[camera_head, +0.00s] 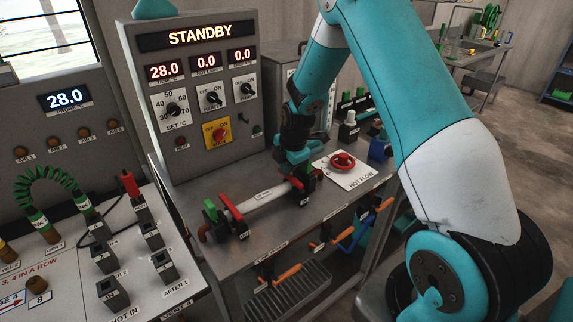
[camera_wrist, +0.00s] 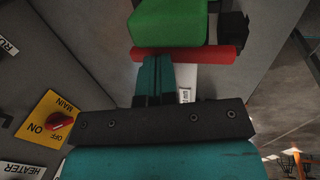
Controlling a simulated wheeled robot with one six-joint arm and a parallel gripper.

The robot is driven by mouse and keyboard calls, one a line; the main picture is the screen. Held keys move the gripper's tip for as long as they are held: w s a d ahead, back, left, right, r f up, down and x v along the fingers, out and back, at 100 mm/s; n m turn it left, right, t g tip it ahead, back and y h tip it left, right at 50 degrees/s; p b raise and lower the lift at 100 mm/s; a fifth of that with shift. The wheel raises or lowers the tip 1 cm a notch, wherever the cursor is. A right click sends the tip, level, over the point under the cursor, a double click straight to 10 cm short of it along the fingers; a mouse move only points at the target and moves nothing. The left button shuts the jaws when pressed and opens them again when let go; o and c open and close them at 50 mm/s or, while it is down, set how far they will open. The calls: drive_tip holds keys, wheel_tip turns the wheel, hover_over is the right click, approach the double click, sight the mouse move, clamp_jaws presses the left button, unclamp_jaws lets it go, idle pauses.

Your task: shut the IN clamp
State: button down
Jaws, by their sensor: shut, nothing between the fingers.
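A pale tube (camera_head: 262,200) lies across the steel bench with a clamp at each end. The left clamp has a green block (camera_head: 210,209) and a raised-looking red lever (camera_head: 233,208). The right clamp, with its red lever (camera_head: 297,183), is partly hidden by my gripper (camera_head: 297,170), which is right over it. I cannot read which clamp is marked IN. In the wrist view a green block (camera_wrist: 168,22) and a red bar (camera_wrist: 190,54) fill the top. My gripper (camera_wrist: 154,65) is shut and empty, its fingertips close against the red bar; contact is unclear.
The control panel (camera_head: 190,85) reading STANDBY rises behind the bench, with a yellow main switch (camera_head: 217,133). A red handwheel (camera_head: 342,161) sits right of my gripper.

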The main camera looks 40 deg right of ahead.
drive_tip(key=p+v, duration=0.2)
drive_tip(key=w+p+v, duration=0.1)
drive_tip(key=v, duration=0.2)
drive_tip(key=shift+r+p, duration=0.25)
drive_tip(key=shift+p, duration=0.15)
drive_tip(key=w+b+v, duration=0.2)
drive_tip(key=b+v, duration=0.1)
drive_tip(key=v, duration=0.5)
drive_tip(key=shift+r+b, duration=0.35)
drive_tip(key=shift+r, duration=0.1)
drive_tip(key=shift+s, duration=0.1)
idle(0.5)
